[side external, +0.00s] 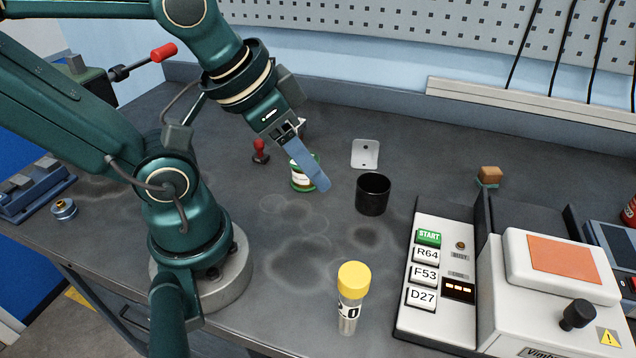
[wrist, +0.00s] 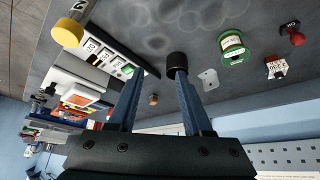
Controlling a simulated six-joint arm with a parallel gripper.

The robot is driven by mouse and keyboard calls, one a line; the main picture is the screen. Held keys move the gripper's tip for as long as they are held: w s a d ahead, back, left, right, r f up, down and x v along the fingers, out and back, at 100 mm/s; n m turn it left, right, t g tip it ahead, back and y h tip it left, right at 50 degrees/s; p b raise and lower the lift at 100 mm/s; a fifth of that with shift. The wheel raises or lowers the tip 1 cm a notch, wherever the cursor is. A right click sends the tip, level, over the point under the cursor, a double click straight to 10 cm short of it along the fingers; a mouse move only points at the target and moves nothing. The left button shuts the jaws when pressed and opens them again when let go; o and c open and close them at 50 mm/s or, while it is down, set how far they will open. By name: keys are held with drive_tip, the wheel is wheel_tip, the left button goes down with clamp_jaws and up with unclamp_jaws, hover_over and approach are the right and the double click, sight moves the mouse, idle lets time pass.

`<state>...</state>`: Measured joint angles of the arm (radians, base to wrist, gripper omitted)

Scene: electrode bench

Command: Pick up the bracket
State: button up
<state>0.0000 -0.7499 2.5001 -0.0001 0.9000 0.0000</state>
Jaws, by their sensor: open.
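The bracket (side external: 365,154) looks like a pale flat metal plate with holes, lying on the dark bench behind the black cup. In the wrist view the bracket (wrist: 209,79) lies to the right of my fingers, beyond the cup. My gripper (side external: 320,183) is above the bench, left of and nearer the camera than the bracket, with its blue fingers pointing down to the right. In the wrist view the gripper (wrist: 157,80) has its two fingers apart, with nothing between them. The bracket is not touched and is fully visible in the side view.
A black cup (side external: 373,194) stands close in front of the bracket. A green-rimmed spool (side external: 302,184) and a red-handled stamp (side external: 260,150) stand to the left. A yellow-capped vial (side external: 350,305) is in front; a button-panel machine (side external: 425,290) fills the right.

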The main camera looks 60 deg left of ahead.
drive_tip(key=shift+c, duration=0.9)
